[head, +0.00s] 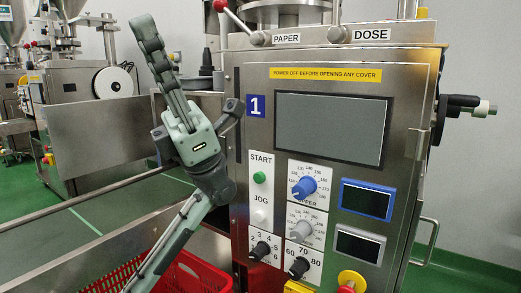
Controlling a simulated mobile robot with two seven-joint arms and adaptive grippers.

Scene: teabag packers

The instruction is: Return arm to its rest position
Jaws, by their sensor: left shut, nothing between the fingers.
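My left gripper (146,30) is in the head view, left of centre, at the end of my grey-green arm that rises from the bottom edge. It points up and slightly left. Its fingers are closed together with nothing between them. It stands in front of the left side of a steel packing machine (350,66) and hides part of the metal panels behind. Whether it touches the machine cannot be told. My right gripper is not in view.
The machine front carries a green start button (260,178), a blue upper dial (304,187), several other knobs and a red-and-yellow stop button (351,281). A red crate (205,278) lies below my arm. A second machine (75,120) stands at the back left.

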